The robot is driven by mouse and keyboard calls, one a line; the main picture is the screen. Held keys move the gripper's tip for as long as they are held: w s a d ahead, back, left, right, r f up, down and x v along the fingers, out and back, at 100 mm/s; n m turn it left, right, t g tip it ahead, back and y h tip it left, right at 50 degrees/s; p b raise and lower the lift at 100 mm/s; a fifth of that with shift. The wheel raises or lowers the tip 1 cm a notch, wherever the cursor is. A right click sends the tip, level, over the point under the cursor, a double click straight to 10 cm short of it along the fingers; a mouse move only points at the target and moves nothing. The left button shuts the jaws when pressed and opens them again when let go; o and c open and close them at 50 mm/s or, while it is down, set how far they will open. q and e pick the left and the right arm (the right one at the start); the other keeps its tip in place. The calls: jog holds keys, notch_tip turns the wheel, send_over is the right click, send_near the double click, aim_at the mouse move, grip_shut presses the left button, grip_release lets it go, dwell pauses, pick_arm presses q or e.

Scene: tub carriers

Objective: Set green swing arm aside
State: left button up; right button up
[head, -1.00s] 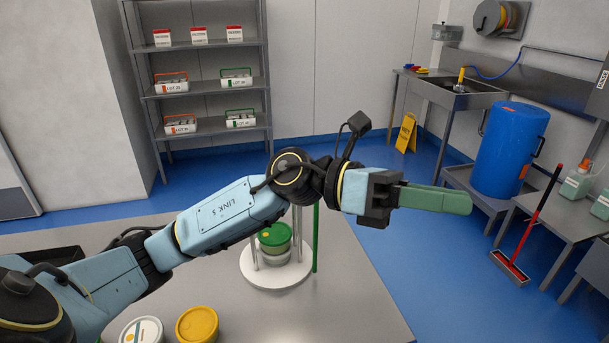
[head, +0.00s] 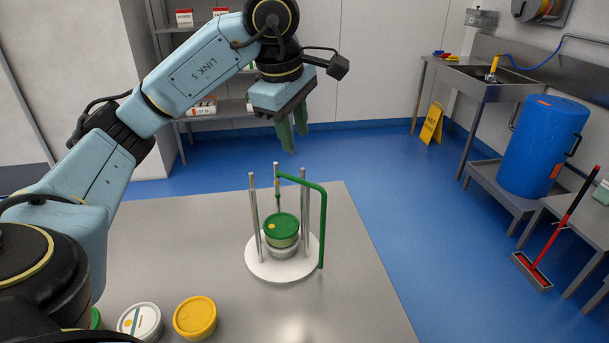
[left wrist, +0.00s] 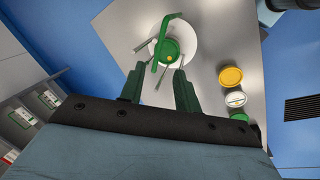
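The tub carrier (head: 262,270) has a white round base and several upright grey posts. A tub with a green lid (head: 282,226) sits between the posts. The green swing arm (head: 323,225) rises at the carrier's right side, bends over the top, and has a thin piece hanging above the lid. In the left wrist view the green swing arm (left wrist: 163,35) lies across the carrier beyond my fingertips. My left gripper (head: 294,142) is open and empty, fingers pointing down, above and behind the carrier, apart from the arm. It also shows in the left wrist view (left wrist: 158,74). My right gripper is out of view.
A yellow tub (head: 195,318), a white-lidded tub (head: 140,322) and a partly hidden green one stand at the near left of the grey table (head: 350,300). The table is clear right of the carrier. A blue barrel (head: 541,145) stands off the table at right.

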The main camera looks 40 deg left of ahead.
aim_at(305, 181)
pick_arm(q)
jog(key=x, duration=1.1)
jog(key=shift+d+f, duration=0.1)
jog(key=shift+f, duration=0.05)
grip_shut()
